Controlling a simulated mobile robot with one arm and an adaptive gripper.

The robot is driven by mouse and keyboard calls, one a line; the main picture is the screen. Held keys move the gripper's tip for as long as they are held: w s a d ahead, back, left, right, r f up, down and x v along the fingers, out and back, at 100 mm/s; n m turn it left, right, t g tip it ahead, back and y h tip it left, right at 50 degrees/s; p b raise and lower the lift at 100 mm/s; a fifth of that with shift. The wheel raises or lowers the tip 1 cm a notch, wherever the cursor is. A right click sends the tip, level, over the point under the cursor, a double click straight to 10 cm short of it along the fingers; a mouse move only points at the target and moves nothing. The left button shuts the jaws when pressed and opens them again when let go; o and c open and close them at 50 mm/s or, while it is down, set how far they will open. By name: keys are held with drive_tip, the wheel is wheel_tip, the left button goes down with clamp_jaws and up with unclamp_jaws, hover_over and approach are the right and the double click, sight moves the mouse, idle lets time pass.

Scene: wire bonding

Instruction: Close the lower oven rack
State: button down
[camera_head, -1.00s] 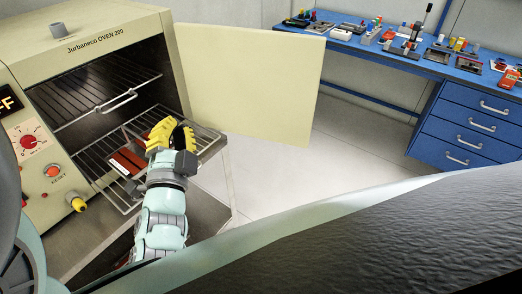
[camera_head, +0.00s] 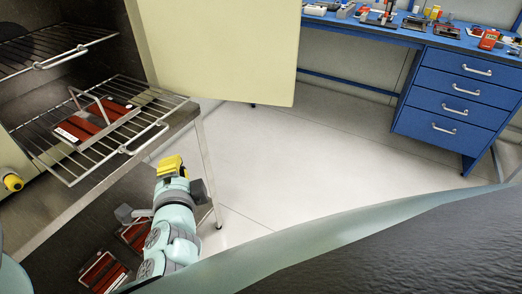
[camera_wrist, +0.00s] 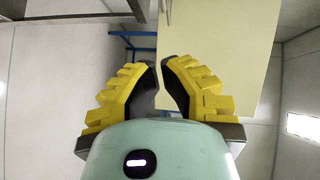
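The lower oven rack (camera_head: 103,126) is pulled out of the oven, its wire front end and handle (camera_head: 146,138) sticking out past the oven's front. A dark red piece with a metal handle (camera_head: 92,125) lies on it. The upper rack (camera_head: 68,54) sits above. The pale oven door (camera_head: 222,55) stands open. My gripper (camera_head: 170,166) is to the right of and below the lower rack, apart from it. In the wrist view my gripper (camera_wrist: 160,85) has two yellow fingers with dark pads, a gap between their tips, and nothing between them.
The oven stands on a metal table (camera_head: 180,116). More dark red pieces (camera_head: 104,270) lie on a surface below, left of my arm. A blue workbench with drawers (camera_head: 456,95) stands at the back right. The floor (camera_head: 310,150) between is clear.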

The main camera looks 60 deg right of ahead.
drive_tip(key=w+d+f+p, duration=0.2)
drive_tip(key=w+d, duration=0.3)
drive_tip(key=w, duration=0.6)
drive_tip(key=shift+d, duration=0.1)
drive_tip(key=w, duration=0.6)
drive_tip(key=w+a+b, duration=0.1)
drive_tip(key=w, duration=0.6)
drive_tip(key=w+b, duration=0.1)
drive_tip(key=w, duration=0.6)
drive_tip(key=shift+a+f, duration=0.1)
drive_tip(key=shift+a, duration=0.25)
drive_tip(key=shift+w+b, duration=0.55)
drive_tip(key=shift+w, duration=0.55)
